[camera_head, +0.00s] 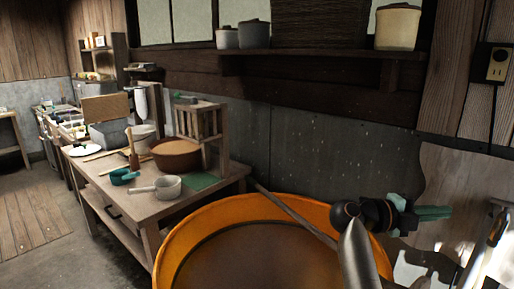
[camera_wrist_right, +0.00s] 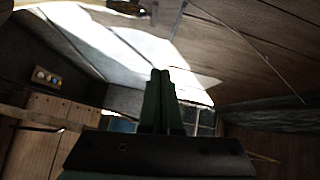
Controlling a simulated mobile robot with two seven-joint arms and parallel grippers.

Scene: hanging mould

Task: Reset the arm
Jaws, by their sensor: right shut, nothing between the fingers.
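My left gripper is not in the head view. No mould can be made out for certain in either view.
The orange tub (camera_head: 185,238) fills the lower middle, with a wooden pole (camera_head: 292,213) leaning across its rim. A wooden table (camera_head: 150,205) with bowls and pans stands left. A shelf (camera_head: 300,53) with pots runs along the wall. A pale board (camera_head: 455,185) stands right.

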